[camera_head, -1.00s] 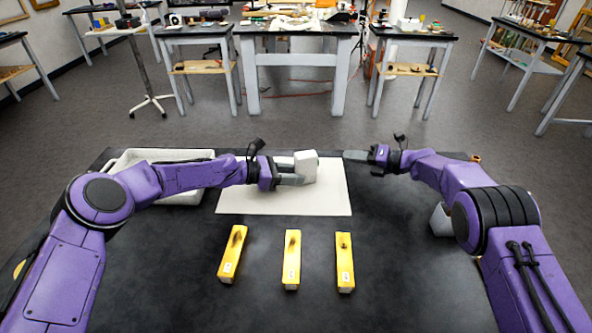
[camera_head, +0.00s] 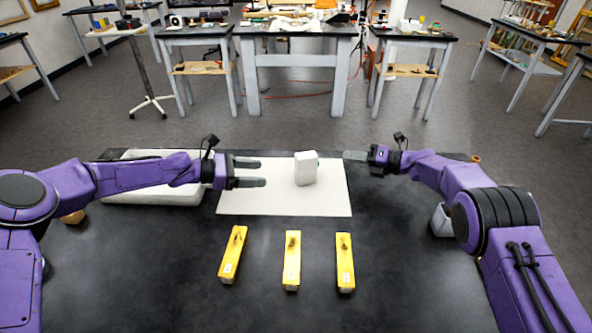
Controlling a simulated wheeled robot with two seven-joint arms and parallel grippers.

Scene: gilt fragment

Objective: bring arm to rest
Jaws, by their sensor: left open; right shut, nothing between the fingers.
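My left gripper (camera_head: 250,173) is open and empty over the left part of a white sheet (camera_head: 285,203). Its fingers point right, toward a white block-like object (camera_head: 306,168) standing on the sheet, with a clear gap between them. My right gripper (camera_head: 356,156) is shut and empty near the sheet's far right corner, its fingers pointing left, apart from the white object.
Three yellow bars (camera_head: 232,255) (camera_head: 291,260) (camera_head: 344,262) lie on the black table (camera_head: 190,285) in front of the sheet. A white tray (camera_head: 150,196) sits at the left, partly behind my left arm. A pale container (camera_head: 441,221) stands beside my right arm.

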